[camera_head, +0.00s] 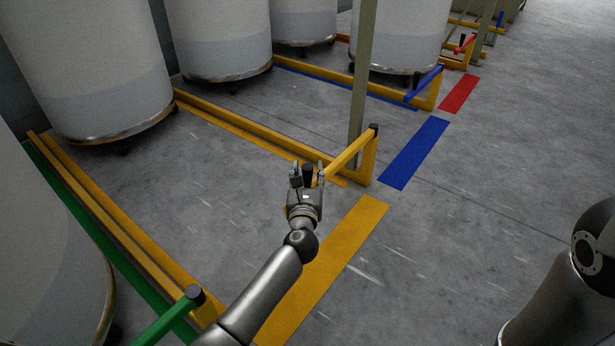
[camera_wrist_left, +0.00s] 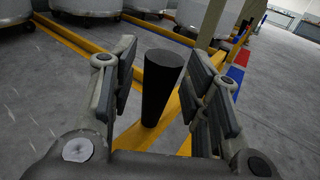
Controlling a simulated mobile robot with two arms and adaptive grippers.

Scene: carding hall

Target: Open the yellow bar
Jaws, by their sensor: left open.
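The yellow bar (camera_head: 346,154) reaches from a black-capped pivot post (camera_head: 374,131) toward the lower left, above the floor, in the head view. A dark upright handle (camera_head: 308,176) stands at its near end. My left gripper (camera_head: 308,170) is open at this handle, with one finger on each side. In the left wrist view the black handle (camera_wrist_left: 161,84) stands between the open fingers, with visible gaps on both sides. The yellow bar (camera_wrist_left: 188,103) runs behind it there. My right gripper is out of view; only part of my right arm shows at the right edge.
Yellow floor rails (camera_head: 240,127) divide bays holding large white cans (camera_head: 218,40). A green bar (camera_head: 165,322) is at lower left, a blue bar (camera_head: 425,83) and a red bar (camera_head: 465,45) farther back. A thin post (camera_head: 362,70) rises behind the yellow bar. The floor at right is clear.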

